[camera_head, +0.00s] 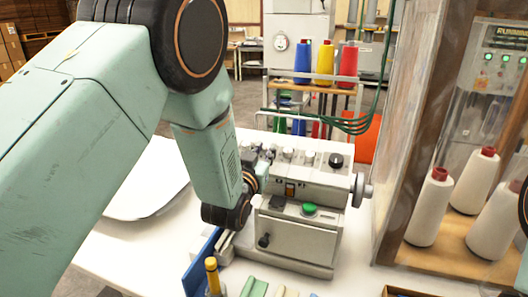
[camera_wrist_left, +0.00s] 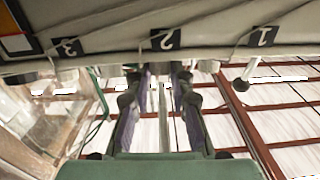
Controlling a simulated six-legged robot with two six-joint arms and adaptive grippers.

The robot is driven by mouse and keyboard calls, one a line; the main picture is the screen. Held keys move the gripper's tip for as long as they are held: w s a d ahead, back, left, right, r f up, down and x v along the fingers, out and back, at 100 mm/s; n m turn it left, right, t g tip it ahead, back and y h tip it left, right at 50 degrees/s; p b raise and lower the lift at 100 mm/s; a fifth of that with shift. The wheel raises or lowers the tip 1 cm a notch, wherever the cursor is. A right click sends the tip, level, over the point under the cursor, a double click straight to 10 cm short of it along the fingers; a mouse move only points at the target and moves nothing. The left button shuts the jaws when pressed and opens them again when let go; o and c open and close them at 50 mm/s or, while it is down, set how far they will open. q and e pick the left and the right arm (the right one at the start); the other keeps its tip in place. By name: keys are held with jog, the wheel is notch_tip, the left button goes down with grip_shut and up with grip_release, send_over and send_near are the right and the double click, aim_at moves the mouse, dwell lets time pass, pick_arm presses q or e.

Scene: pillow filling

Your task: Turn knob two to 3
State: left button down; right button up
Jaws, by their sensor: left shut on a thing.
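The knob panel of the pale grey machine (camera_head: 300,178) shows at the top of the left wrist view, with number plates 3 (camera_wrist_left: 67,46), 2 (camera_wrist_left: 165,39) and 1 (camera_wrist_left: 262,36). My left gripper (camera_wrist_left: 160,82) has its fingers at the knob below plate 2, shut on knob two. That knob is mostly hidden between the fingers, so its pointer setting cannot be read. In the head view my left forearm reaches down to the machine's left side and covers most of the gripper. My right gripper is not in view.
A green button (camera_head: 310,209) and a handwheel (camera_head: 361,190) are on the machine. A yellow-capped bottle (camera_head: 212,275) stands in front of it. White thread cones (camera_head: 431,207) stand in a cabinet at right. A rack behind holds coloured cones (camera_head: 325,63).

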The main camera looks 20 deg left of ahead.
pick_arm(q)
jog(key=shift+d+n+y, duration=0.1)
jog(key=shift+n+y, duration=0.2)
jog(key=shift+n, duration=0.1)
jog(key=c, duration=1.2)
grip_release()
jog(key=shift+s, duration=0.15)
jog(key=s, duration=0.7)
jog(key=shift+s+d, duration=0.1)
